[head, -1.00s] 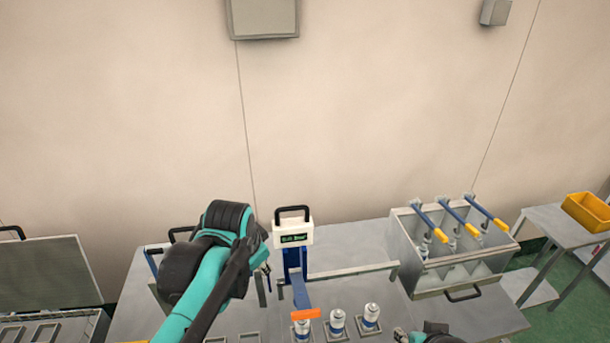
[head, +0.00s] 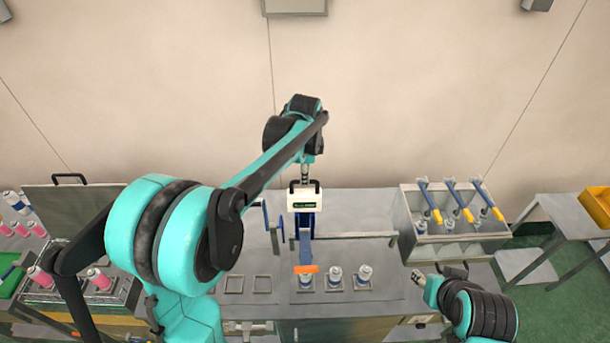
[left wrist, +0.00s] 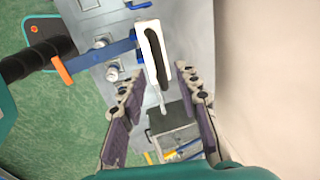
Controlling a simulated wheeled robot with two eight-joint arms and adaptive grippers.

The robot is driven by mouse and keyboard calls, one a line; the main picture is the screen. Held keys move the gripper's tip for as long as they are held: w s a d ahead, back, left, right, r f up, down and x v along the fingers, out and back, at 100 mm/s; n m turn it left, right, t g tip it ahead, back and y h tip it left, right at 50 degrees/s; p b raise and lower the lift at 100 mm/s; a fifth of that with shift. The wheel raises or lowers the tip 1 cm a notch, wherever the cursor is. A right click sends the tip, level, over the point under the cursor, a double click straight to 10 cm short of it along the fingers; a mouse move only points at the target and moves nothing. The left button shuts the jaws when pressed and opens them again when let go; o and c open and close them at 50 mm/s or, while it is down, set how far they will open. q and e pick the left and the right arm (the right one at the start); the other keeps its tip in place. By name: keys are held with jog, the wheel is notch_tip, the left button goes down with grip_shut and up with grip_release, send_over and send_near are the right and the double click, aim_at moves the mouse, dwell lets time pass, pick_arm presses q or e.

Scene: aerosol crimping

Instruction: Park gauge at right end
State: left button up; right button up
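The gauge (head: 305,199) is a white-topped block with a black handle on a blue upright at the back of the bench. Its blue arm reaches forward, and its orange tip (head: 306,269) lies over the left of three white-and-blue cans (head: 336,278). My left gripper (head: 304,178) is just above the handle, pointing down. In the left wrist view its fingers (left wrist: 157,76) are spread and empty, with the gauge's white top (left wrist: 152,55) beyond and between them. Contact cannot be told. My right gripper (head: 420,280) is low near the bench's right front; its fingers are too small to read.
Empty square holders (head: 248,284) lie left of the cans. Pink-and-white cans (head: 98,278) stand in a tray at left. A yellow bin (head: 597,205) sits on the right side table.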

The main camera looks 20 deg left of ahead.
pick_arm(q)
jog(key=shift+w+f, duration=0.25)
jog(key=shift+f, duration=1.05)
jog(key=shift+a, duration=0.1)
grip_shut()
